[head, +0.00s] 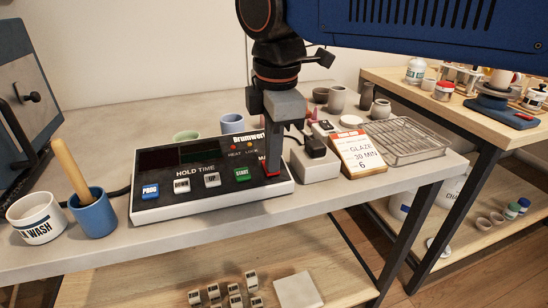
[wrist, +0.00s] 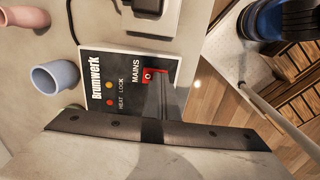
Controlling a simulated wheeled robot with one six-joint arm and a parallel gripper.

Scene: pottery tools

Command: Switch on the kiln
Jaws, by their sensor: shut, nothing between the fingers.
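The kiln controller (head: 210,203) is a black and white Brumwerk box on the grey table, with a dark display (head: 184,157). Its front has PROG (head: 150,191), a grey button (head: 181,184), UP (head: 212,180) and green START (head: 242,174) buttons. My gripper (head: 271,172) is shut and empty, pointing down at the controller's right end. In the wrist view its fingertips (wrist: 155,86) are at the red MAINS switch (wrist: 153,73), partly covering it. I cannot tell whether they touch it. A grey cabinet, perhaps the kiln (head: 30,75), stands at the left edge.
A power block with a black plug (head: 316,147) and a GLAZE card (head: 356,152) stand close right of the controller. A blue cup with a wooden handle (head: 92,215) and a WASH pot (head: 36,218) stand left. A wire rack (head: 405,140) lies at right.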

